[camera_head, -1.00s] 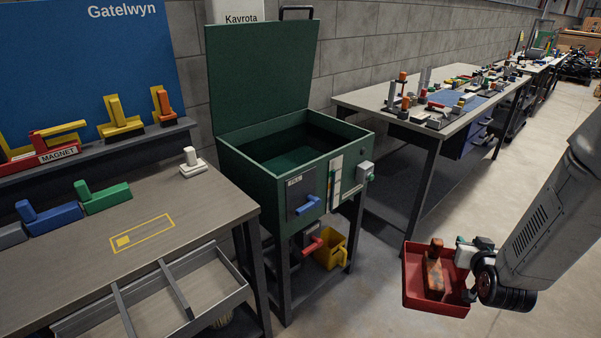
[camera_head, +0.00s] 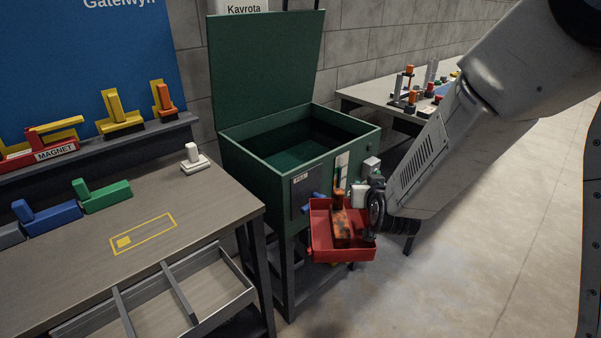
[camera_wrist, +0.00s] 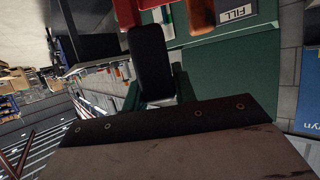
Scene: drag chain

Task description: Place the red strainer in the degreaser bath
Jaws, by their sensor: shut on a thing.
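The red strainer (camera_head: 322,236) is an open red tray with a rusty orange-brown part (camera_head: 342,226) lying in it. My gripper (camera_head: 364,205) is shut on the strainer at its right side and holds it in the air, in front of the bath's front right. The degreaser bath (camera_head: 262,178) is a dark green tank on legs with its lid (camera_head: 266,70) raised. Its inside is open and dark green.
A workbench (camera_head: 185,215) with a yellow-outlined area stands left of the bath, with an open divided drawer (camera_head: 170,290) at its front. A white block (camera_head: 194,158) sits on its back right. Another cluttered bench (camera_head: 370,96) stands behind my arm. Floor at right is clear.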

